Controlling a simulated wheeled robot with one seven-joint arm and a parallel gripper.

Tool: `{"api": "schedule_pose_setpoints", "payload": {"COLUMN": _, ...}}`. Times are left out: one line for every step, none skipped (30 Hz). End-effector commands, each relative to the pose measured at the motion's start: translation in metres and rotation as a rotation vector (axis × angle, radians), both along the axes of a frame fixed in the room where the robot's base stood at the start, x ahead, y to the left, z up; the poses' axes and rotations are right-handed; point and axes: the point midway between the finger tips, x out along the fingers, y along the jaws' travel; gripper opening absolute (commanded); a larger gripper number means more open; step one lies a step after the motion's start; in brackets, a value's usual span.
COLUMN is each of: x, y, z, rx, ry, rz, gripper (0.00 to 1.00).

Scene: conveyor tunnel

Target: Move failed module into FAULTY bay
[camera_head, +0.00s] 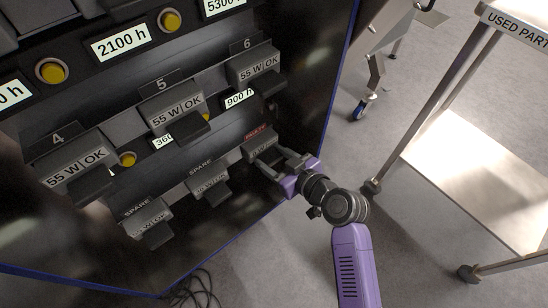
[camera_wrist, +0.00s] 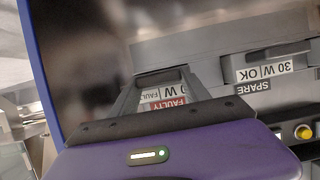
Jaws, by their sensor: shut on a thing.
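The failed module (camera_head: 258,144) is a grey block at the right end of the bottom row of the rack. It sits at the bay with the red FAULTY sign (camera_head: 255,132). The wrist view shows its white label (camera_wrist: 150,94), upside down, reading 30 W and a partly hidden word like FAULTY. The red sign (camera_wrist: 166,104) lies close by there. My gripper (camera_head: 276,162) is shut on the module's front part, its fingers on either side. Whether the module is fully seated cannot be seen.
SPARE bays (camera_head: 200,164) with modules lie left in the same row; one shows 30 W OK (camera_wrist: 264,71). Modules 4, 5 and 6 (camera_head: 258,66), labelled 55 W OK, project above. A USED PARTS cart (camera_head: 465,165) stands right, with open floor between.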

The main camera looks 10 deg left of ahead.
Motion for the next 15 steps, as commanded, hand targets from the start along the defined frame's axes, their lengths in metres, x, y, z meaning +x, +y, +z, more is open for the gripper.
{"api": "schedule_pose_setpoints", "payload": {"x": 0.0013, "y": 0.0001, "z": -0.0052, "rx": 0.005, "ry": -0.005, "rz": -0.002, "gripper": 0.0}}
{"api": "schedule_pose_setpoints", "payload": {"x": 0.0013, "y": 0.0001, "z": -0.0055, "rx": 0.005, "ry": -0.005, "rz": -0.002, "gripper": 0.0}}
{"api": "schedule_pose_setpoints", "payload": {"x": 0.0013, "y": 0.0003, "z": -0.0056, "rx": 0.005, "ry": -0.005, "rz": -0.002, "gripper": 0.0}}
{"api": "schedule_pose_setpoints", "payload": {"x": 0.0014, "y": 0.0003, "z": -0.0058, "rx": 0.006, "ry": -0.006, "rz": -0.002, "gripper": 0.0}}
{"api": "schedule_pose_setpoints", "payload": {"x": 0.0014, "y": 0.0003, "z": -0.0061, "rx": 0.006, "ry": -0.006, "rz": -0.002, "gripper": 0.0}}
{"api": "schedule_pose_setpoints", "payload": {"x": 0.0014, "y": 0.0003, "z": -0.0064, "rx": 0.006, "ry": -0.006, "rz": -0.002, "gripper": 0.0}}
{"api": "schedule_pose_setpoints", "payload": {"x": 0.0014, "y": 0.0003, "z": -0.0066, "rx": 0.006, "ry": -0.006, "rz": -0.002, "gripper": 0.0}}
{"api": "schedule_pose_setpoints", "payload": {"x": 0.0015, "y": 0.0005, "z": -0.0066, "rx": 0.007, "ry": -0.006, "rz": -0.002, "gripper": 0.0}}
{"api": "schedule_pose_setpoints", "payload": {"x": 0.0015, "y": 0.0003, "z": -0.0065, "rx": 0.007, "ry": -0.006, "rz": -0.002, "gripper": 0.0}}
{"api": "schedule_pose_setpoints", "payload": {"x": 0.0016, "y": 0.0004, "z": -0.0064, "rx": 0.007, "ry": -0.006, "rz": -0.002, "gripper": 0.0}}
{"api": "schedule_pose_setpoints", "payload": {"x": 0.0016, "y": 0.0004, "z": -0.0062, "rx": 0.007, "ry": -0.007, "rz": -0.002, "gripper": 0.0}}
{"api": "schedule_pose_setpoints", "payload": {"x": 0.0017, "y": 0.0005, "z": -0.006, "rx": 0.007, "ry": -0.007, "rz": -0.002, "gripper": 0.56}}
{"api": "schedule_pose_setpoints", "payload": {"x": 0.0018, "y": 0.0005, "z": -0.0059, "rx": 0.007, "ry": -0.008, "rz": -0.002, "gripper": 0.62}}
{"api": "schedule_pose_setpoints", "payload": {"x": 0.0017, "y": 0.0004, "z": -0.0061, "rx": 0.007, "ry": -0.008, "rz": -0.002, "gripper": 0.68}}
{"api": "schedule_pose_setpoints", "payload": {"x": 0.0015, "y": 0.0003, "z": -0.0066, "rx": 0.006, "ry": -0.007, "rz": -0.002, "gripper": 0.76}}
